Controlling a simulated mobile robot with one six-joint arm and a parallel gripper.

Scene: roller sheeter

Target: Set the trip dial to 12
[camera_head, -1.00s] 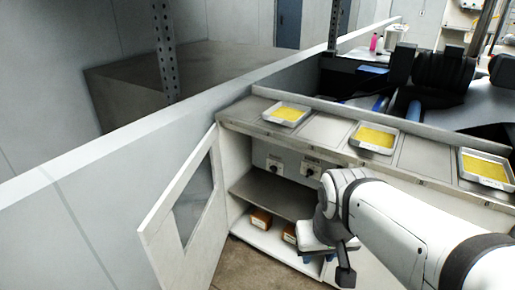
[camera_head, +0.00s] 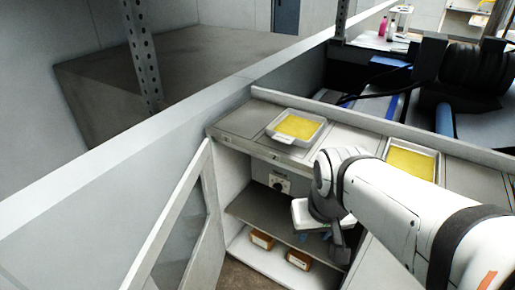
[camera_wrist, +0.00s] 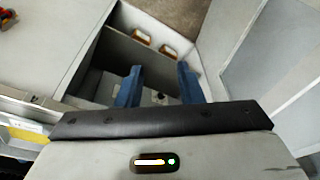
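A dial on a pale plate (camera_head: 280,183) is on the back wall of the open cabinet in the head view. Its setting is too small to read. A small dark knob (camera_wrist: 158,97) shows between my fingers in the wrist view; I cannot tell which dial it is. My gripper (camera_wrist: 159,68) has two blue fingers, apart and with nothing held between them. In the head view my gripper (camera_head: 314,236) is at the cabinet opening, lower and right of the visible dial. My arm hides the cabinet's right part.
The cabinet door (camera_head: 180,230) stands open at left. A shelf (camera_head: 258,208) crosses the cabinet, with two brown boxes (camera_head: 262,240) below it. Trays of yellow material (camera_head: 298,127) sit on the counter (camera_head: 240,123) above. A grey partition (camera_head: 120,155) runs behind.

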